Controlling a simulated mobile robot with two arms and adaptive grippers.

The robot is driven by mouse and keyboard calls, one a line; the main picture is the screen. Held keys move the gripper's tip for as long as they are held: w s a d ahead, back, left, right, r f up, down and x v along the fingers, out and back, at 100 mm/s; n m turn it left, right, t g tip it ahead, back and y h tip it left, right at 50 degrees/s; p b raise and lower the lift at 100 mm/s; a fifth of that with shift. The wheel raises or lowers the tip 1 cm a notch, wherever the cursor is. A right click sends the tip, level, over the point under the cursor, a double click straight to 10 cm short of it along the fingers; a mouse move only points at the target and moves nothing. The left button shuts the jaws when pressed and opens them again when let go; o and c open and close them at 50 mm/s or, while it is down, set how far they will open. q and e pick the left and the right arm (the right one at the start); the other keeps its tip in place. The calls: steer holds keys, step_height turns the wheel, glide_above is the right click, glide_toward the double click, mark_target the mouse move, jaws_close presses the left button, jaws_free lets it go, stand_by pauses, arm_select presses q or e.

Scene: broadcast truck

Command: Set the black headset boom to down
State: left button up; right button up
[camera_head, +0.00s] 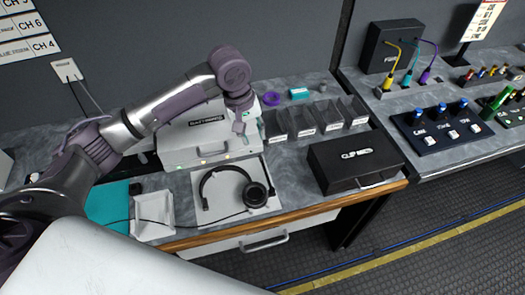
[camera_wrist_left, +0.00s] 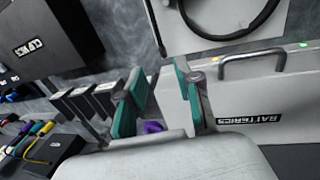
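The black headset (camera_head: 204,187) lies on a light grey pad (camera_head: 226,207) at the table's front, with its round ear cup (camera_head: 255,195) to the right and its cable running left. I cannot clearly make out the boom or its angle. In the left wrist view part of the headset's black band (camera_wrist_left: 235,32) shows at the top edge. My left gripper (camera_head: 240,122) hangs above the white batteries case behind the headset, apart from the headset. In the left wrist view its teal-padded fingers (camera_wrist_left: 160,100) stand apart with nothing between them. My right gripper is not in view.
The white batteries case (camera_head: 205,153) stands right behind the headset. A black clip case (camera_head: 352,165) sits to the right, with grey bins (camera_head: 305,124) behind it. A white tray (camera_head: 153,213) is left of the headset. A purple ring (camera_head: 271,98) lies at the back.

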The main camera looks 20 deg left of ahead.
mark_target(261, 160)
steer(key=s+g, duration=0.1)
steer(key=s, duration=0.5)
arm_select(q)
steer(key=f, duration=0.3)
steer(key=w+d+f, duration=0.1)
steer(key=f, duration=0.3)
steer(key=f+p, duration=0.1)
steer(key=f, duration=0.2)
steer(key=shift+w+d+f, duration=0.2)
steer(key=shift+d+f, duration=0.05)
steer(key=shift+d, duration=0.05)
steer(key=shift+f, duration=0.4)
steer(key=shift+c, duration=0.5)
steer(key=c, duration=0.5)
jaws_close()
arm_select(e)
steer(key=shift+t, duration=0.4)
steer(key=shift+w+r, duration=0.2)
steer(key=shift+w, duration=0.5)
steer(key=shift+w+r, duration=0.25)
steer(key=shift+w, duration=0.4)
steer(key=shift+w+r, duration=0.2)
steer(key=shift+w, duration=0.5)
